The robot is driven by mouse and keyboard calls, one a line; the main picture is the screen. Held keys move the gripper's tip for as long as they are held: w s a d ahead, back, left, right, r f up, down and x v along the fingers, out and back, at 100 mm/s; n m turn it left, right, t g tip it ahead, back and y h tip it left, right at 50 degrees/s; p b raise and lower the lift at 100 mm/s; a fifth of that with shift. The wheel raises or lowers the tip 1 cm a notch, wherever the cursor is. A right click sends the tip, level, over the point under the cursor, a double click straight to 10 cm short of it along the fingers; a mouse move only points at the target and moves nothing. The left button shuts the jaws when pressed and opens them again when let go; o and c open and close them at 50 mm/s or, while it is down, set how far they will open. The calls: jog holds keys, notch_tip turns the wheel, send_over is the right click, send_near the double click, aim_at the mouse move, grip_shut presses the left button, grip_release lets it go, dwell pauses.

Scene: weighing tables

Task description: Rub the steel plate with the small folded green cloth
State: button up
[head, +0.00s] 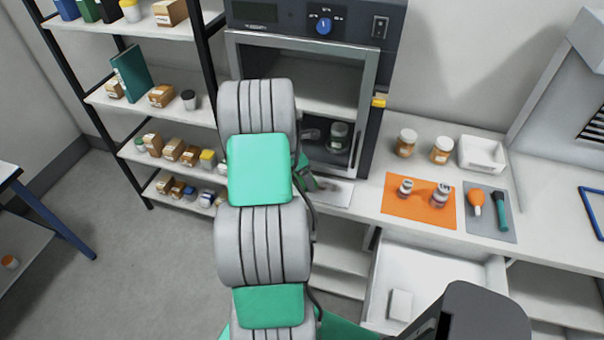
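A pale, flat piece, which looks like the steel plate (341,198), lies on the counter in front of the cabinet. My arm covers its left side. My arm reaches up the middle of the picture and bends down behind its own links. A small dark part at the plate's left, probably the end of my gripper (322,185), shows just past the arm. Its fingers are too small and too hidden to read. I cannot make out the folded green cloth. A bit of green beside the arm may be part of my wrist.
A glass-fronted cabinet (366,120) stands behind the arm, with a jar (339,136) showing in it. An orange mat (396,207) with two small bottles lies right of the plate. A grey mat (493,231) holds two tools. An open drawer (440,270) juts out below.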

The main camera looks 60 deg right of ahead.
jog(key=shift+f+b, duration=0.6)
jog(key=shift+f, duration=0.35)
